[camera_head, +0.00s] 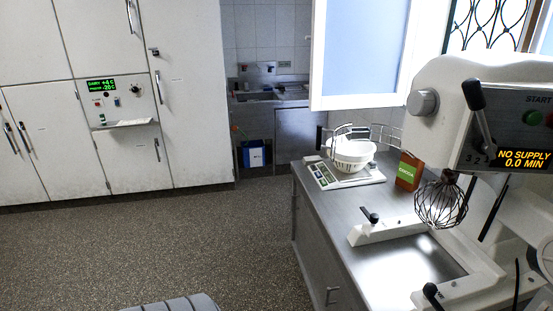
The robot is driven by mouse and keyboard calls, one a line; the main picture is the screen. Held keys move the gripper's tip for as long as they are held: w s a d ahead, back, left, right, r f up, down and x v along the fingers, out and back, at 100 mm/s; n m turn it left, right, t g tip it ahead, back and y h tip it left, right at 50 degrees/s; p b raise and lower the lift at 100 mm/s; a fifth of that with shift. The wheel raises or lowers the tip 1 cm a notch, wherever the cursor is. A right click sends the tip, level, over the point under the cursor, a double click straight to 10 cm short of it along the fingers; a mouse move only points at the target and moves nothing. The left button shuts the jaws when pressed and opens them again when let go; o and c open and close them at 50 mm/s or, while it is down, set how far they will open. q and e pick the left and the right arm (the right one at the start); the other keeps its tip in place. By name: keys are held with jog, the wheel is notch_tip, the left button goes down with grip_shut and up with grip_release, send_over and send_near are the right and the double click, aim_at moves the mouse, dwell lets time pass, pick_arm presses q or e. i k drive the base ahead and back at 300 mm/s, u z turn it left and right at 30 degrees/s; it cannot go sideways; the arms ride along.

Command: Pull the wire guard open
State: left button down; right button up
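A curved wire guard (391,134) stands out as an open arc of thin metal bars to the left of the white mixer (425,75). It passes around and behind a white colander-like bowl (352,154), which hides part of it. I cannot tell where the guard joins the mixer. A dark upright piece (319,138) shows at its left end. The wire whisk (441,201) hangs under the mixer head, with no guard bars visible around it. Neither of my grippers is in view.
The bowl sits on a white scale (345,180) on the steel counter (345,205), beside a brown and green cocoa box (408,171). A lever (477,100) and a lit "NO SUPPLY" display (525,159) are on the mixer. Open floor (150,245) lies left.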

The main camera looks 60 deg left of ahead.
aim_at(351, 133)
jog(key=z, duration=0.35)
jog(key=k, duration=0.2)
jog(key=u, duration=1.35)
jog(key=i, duration=0.9)
jog(key=z, duration=0.45)
